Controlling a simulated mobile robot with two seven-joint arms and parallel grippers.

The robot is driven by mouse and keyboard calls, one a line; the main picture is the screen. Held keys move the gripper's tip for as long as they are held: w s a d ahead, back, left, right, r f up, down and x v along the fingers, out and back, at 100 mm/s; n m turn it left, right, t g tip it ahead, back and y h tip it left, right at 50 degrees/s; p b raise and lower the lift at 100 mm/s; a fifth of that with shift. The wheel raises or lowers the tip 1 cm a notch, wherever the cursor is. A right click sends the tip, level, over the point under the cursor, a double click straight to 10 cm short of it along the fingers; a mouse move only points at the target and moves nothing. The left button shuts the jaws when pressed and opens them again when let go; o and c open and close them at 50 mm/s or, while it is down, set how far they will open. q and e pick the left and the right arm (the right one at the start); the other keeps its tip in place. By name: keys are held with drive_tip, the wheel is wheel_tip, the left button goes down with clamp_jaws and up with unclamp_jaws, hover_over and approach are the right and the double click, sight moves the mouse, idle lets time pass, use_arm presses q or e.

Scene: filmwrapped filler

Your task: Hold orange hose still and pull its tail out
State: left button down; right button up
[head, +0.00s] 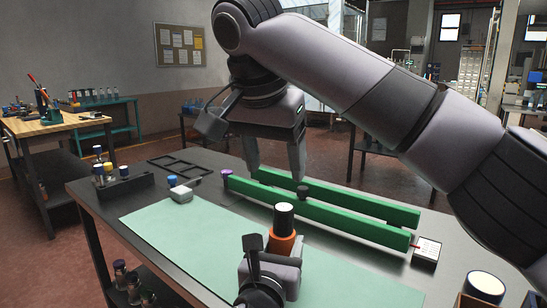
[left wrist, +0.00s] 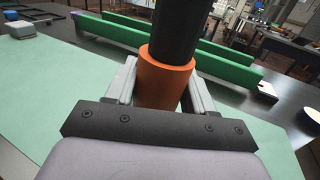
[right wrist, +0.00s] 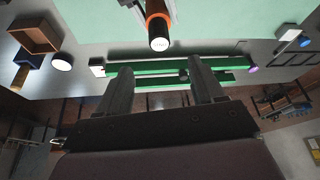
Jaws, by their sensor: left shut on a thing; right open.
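The orange hose (head: 282,244) stands upright above the green mat, with a black tail (head: 283,222) rising from its top and a white end face. My left gripper (head: 274,254) is shut on the orange hose, with a finger on each side; the hold also shows in the left wrist view (left wrist: 163,92). The black tail is clear above those fingers. My right gripper (head: 275,172) is open and empty, pointing down by the green bars behind the hose. In the right wrist view, the white end face (right wrist: 159,44) is beyond its fingers, apart from them.
Two long green bars (head: 335,218) run behind the hose, with a dark knob near them. The green mat (head: 172,226) is mostly clear at left. A small grey box (head: 181,194) and a dark rack (head: 124,186) stand at left. A white-topped cylinder (head: 485,286) is at right.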

sight(283, 207)
drive_tip(key=x, duration=1.1)
drive_tip(key=shift+w+f, duration=0.15)
drive_tip(key=shift+f, duration=0.2)
clamp_jaws()
